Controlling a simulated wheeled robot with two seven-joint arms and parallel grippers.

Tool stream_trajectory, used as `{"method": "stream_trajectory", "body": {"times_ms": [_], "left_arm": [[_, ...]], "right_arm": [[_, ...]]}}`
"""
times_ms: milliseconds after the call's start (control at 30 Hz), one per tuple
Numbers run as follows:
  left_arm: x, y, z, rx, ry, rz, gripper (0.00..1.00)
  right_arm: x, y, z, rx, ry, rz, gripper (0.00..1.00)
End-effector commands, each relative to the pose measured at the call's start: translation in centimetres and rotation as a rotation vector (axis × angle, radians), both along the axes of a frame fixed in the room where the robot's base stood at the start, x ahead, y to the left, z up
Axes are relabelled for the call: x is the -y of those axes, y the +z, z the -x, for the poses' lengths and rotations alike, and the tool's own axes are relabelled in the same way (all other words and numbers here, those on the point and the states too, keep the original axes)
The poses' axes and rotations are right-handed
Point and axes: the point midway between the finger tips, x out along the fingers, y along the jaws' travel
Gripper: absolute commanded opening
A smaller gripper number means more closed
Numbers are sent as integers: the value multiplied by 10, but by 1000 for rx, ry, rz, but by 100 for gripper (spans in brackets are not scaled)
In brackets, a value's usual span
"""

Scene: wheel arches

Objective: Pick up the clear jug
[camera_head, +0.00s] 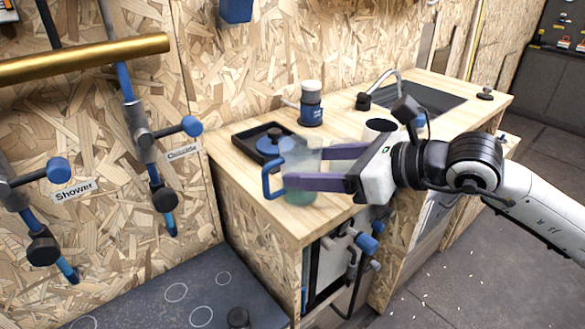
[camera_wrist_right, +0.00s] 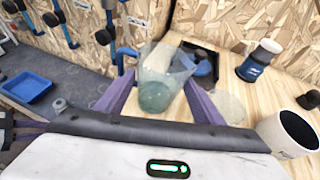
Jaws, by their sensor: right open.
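The clear jug (camera_head: 302,190) is see-through with a greenish base and a blue handle (camera_head: 266,180) on its left side. It stands on the wooden counter near the front left corner. My right gripper (camera_head: 300,167) reaches in from the right with its purple fingers open, one on each side of the jug. In the right wrist view the jug (camera_wrist_right: 160,75) sits between the spread fingers (camera_wrist_right: 159,82), with its handle beyond the left finger. I cannot tell whether either finger touches it. My left gripper is not in view.
A black tray (camera_head: 238,137) holding a blue-lidded pot (camera_head: 270,140) is behind the jug. A blue jar with a white lid (camera_head: 311,103) stands further back. A white cup (camera_head: 380,127) is behind my right gripper, near the tap (camera_head: 385,85) and sink. Wall pipes are at left.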

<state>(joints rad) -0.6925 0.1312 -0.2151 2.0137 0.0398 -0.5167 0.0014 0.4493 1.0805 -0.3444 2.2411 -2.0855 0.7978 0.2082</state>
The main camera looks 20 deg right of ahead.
Motion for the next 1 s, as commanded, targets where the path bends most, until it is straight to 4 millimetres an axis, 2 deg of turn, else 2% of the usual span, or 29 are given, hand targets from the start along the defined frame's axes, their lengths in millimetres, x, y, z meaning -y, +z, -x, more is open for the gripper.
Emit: {"method": "stream_trajectory", "body": {"times_ms": [100,333,600,867,1000], "left_arm": [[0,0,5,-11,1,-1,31],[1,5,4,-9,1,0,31],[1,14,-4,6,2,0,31],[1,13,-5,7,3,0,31],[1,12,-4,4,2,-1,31]], "right_arm": [[-8,-4,-13,0,-2,-6,62],[-19,-12,-26,-1,-1,-4,62],[-40,-28,-52,0,0,-3,62],[-41,-30,-55,0,0,-1,62],[-41,-30,-55,-1,0,-1,42]]}}
